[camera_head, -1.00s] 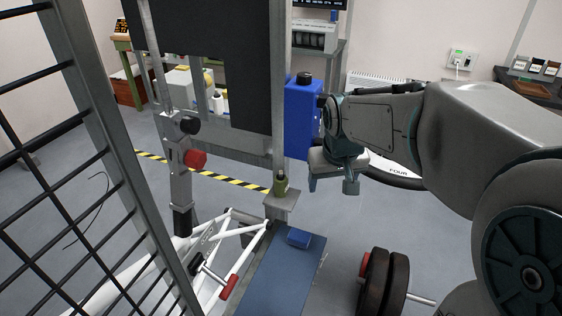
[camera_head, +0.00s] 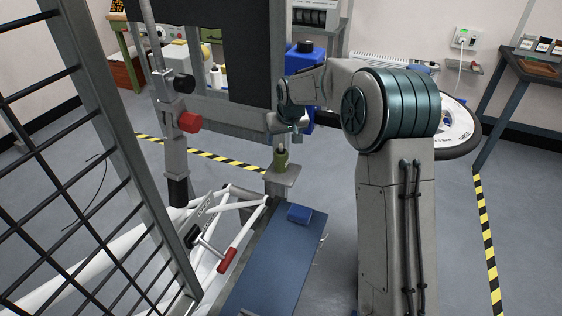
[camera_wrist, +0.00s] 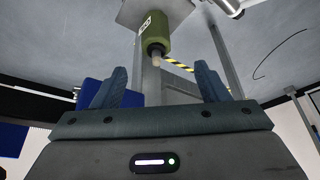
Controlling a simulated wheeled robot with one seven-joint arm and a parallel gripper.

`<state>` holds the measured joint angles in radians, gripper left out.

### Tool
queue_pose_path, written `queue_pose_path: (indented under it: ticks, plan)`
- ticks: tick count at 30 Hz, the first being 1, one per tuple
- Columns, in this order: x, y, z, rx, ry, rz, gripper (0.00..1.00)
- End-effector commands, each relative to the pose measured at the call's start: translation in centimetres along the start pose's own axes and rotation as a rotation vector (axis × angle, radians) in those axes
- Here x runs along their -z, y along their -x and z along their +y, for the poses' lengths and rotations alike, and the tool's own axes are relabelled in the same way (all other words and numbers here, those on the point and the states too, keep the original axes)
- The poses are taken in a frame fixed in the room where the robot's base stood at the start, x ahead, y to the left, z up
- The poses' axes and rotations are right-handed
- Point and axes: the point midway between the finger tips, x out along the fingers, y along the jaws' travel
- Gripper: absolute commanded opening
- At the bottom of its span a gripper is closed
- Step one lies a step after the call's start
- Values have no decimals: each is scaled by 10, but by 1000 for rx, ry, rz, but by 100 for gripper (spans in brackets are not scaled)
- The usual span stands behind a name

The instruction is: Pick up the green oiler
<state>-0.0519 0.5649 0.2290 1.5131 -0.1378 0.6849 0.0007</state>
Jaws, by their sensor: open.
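The green oiler (camera_head: 281,161) stands upright on a small grey shelf (camera_head: 283,175) fixed to a metal post. It has a dark top. In the wrist view the oiler (camera_wrist: 156,30) appears upside down, with its pale nozzle toward me and a small white label on its side. My gripper (camera_head: 297,134) is close above and slightly right of the oiler in the head view. In the wrist view my two fingers (camera_wrist: 162,84) are apart with nothing between them. The oiler lies beyond the fingertips, roughly in line with the gap.
A blue box (camera_head: 304,62) is behind my wrist. A blue bench (camera_head: 272,262) bearing a small blue block (camera_head: 299,214) stands below the shelf.

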Motion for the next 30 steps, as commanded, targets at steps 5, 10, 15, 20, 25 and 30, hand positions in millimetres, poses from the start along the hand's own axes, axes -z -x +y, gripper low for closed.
queue_pose_path:
  ticks: [5,10,15,20,25,30]
  plan:
    - [-2,-39,0,1,1,-6,68]
    - [-1,-61,0,1,1,-3,68]
    - [-1,-70,1,0,1,-2,68]
    - [0,-89,5,0,0,-4,68]
    - [1,-111,6,0,0,-2,68]
    - [1,-119,6,0,0,-2,68]
